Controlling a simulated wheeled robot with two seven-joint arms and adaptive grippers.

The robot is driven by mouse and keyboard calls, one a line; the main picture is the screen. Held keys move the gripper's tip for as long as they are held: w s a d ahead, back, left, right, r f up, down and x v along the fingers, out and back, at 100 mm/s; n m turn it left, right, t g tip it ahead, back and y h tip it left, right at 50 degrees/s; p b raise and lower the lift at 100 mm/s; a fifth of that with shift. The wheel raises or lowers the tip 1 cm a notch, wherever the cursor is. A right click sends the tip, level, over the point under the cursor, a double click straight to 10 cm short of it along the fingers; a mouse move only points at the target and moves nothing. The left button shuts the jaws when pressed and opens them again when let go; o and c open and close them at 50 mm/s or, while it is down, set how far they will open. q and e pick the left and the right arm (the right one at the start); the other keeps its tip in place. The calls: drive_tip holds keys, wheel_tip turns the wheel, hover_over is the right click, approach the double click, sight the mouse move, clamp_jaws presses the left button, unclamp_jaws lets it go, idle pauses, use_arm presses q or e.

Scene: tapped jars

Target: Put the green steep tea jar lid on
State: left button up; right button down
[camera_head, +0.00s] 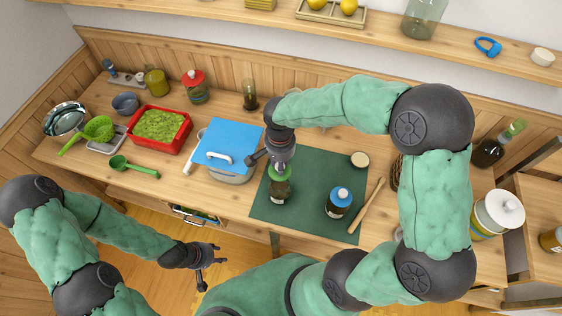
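A dark jar (279,191) with a pale label stands on the left part of the green mat (308,177). A green lid (279,173) shows at its top, right below my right gripper (271,163). I cannot tell whether the lid rests on the jar or hangs in the gripper. The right gripper points down from above; one finger sticks out to the left and the rest is partly hidden, so its closing is unclear. My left gripper (213,267) is open and empty, in front of the counter edge.
A blue-lidded jar (339,201), a wooden stick (371,205) and a pale round lid (360,160) are on or beside the mat. A pot with a blue board (229,145) stands to the left. A red tray (159,130) and green scoop (130,166) lie further left.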

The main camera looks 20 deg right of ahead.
drive_tip(key=shift+f, duration=0.1)
drive_tip(key=shift+f+b, duration=2.7)
drive_tip(key=shift+f, duration=0.25)
drive_tip(key=shift+f+b, duration=0.8)
drive_tip(key=shift+f, duration=0.2)
drive_tip(key=c, duration=0.9)
unclamp_jaws()
drive_tip(key=shift+o, duration=0.2)
drive_tip(key=shift+r, duration=0.1)
wheel_tip(320, 180, up, 12)
drive_tip(key=shift+f, duration=0.1)
